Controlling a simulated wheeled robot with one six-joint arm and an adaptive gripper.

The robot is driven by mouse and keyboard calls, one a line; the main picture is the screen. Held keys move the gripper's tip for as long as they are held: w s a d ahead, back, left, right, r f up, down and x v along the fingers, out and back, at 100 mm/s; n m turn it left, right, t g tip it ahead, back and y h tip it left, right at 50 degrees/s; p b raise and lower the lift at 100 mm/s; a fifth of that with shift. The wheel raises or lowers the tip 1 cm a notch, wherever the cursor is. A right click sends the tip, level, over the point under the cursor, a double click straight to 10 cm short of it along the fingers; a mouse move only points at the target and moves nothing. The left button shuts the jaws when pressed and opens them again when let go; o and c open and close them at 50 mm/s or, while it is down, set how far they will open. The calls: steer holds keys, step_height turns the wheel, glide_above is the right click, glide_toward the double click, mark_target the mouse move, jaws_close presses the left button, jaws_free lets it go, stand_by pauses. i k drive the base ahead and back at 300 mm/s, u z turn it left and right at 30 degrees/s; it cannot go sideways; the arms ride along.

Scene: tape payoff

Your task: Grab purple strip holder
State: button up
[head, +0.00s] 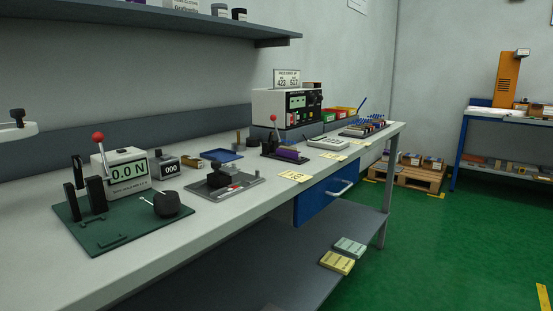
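A small purple strip-shaped piece (290,155) lies at the dark lever fixture (270,153) towards the middle of the long workbench. This is the only purple thing I can make out, and it is small in the picture. The fixture has an upright lever with a red ball on top. I cannot tell whether the purple piece is fixed to the fixture or rests on it. My gripper is not in view.
The grey workbench (225,213) also carries a green-based force tester (125,222), a grey fixture plate (243,188), a blue tray (222,155) and a boxy instrument (268,107). A blue drawer (312,206) hangs under the front edge. The green floor to the right is open.

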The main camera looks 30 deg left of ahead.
mark_target(286, 151)
steer(key=u, duration=1.6)
